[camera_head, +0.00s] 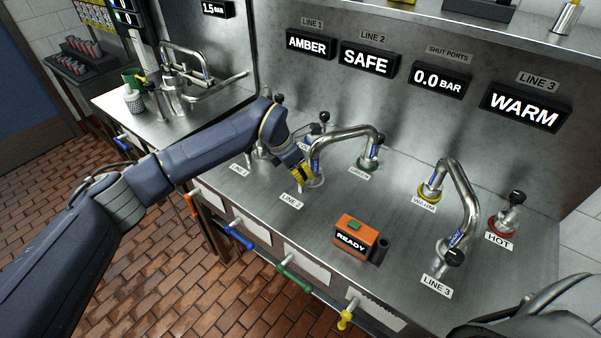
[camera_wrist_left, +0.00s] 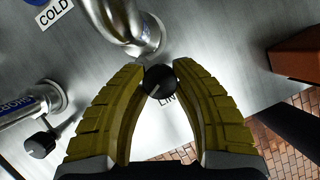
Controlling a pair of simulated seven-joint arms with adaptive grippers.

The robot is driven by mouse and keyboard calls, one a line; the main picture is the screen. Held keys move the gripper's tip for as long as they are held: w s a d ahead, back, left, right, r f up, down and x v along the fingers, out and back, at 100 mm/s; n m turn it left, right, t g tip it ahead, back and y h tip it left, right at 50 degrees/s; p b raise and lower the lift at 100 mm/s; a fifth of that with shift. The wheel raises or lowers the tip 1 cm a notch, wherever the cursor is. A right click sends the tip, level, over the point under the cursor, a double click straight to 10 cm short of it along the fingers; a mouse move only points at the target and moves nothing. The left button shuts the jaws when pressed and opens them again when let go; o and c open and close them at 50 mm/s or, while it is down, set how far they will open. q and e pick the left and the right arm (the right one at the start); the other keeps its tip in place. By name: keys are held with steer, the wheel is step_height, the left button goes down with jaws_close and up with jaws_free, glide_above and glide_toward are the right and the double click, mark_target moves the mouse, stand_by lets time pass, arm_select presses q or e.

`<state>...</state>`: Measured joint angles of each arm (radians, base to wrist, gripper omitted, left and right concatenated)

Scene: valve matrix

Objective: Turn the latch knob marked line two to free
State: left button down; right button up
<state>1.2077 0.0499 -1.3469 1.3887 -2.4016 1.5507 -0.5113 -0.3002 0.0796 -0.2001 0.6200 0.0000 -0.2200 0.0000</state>
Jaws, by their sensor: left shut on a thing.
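The line two latch knob (camera_wrist_left: 158,81) is a small black round knob with a pale mark, at the foot of a bent steel pipe (camera_wrist_left: 125,22). My left gripper (camera_wrist_left: 160,75) has its yellow ridged fingers closed on the knob's two sides in the left wrist view. In the head view my left gripper (camera_head: 303,177) is low over the bench behind the LINE 2 label (camera_head: 290,201), and its fingers hide the knob. The line two display (camera_head: 369,58) reads SAFE. My right gripper is not in view.
The bent pipe (camera_head: 345,132) runs from the gripper to a green-ringed port. An orange READY box (camera_head: 356,240) stands in front on the bench. The LINE 3 pipe (camera_head: 467,200) and a red-ringed HOT valve (camera_head: 506,217) are at the right. Displays read AMBER, 0.0 BAR and WARM.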

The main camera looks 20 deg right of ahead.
arm_select(q)
steer(key=n+t, duration=0.1)
steer(key=n, duration=0.1)
steer(key=n+t, duration=0.1)
steer(key=n, duration=0.2)
steer(key=shift+d+r+n+y, duration=0.1)
steer(key=shift+d+n+y, duration=0.05)
steer(key=shift+n+y, duration=0.2)
steer(key=n+y, duration=0.1)
steer(key=n, duration=0.2)
steer(key=n+t+y, duration=0.1)
steer(key=n, duration=0.2)
steer(key=shift+n, duration=0.25)
steer(key=c, duration=0.9)
jaws_free()
steer(key=v, duration=1.2)
steer(key=shift+s+d, duration=0.1)
steer(key=shift+s, duration=0.05)
steer(key=shift+c, duration=0.2)
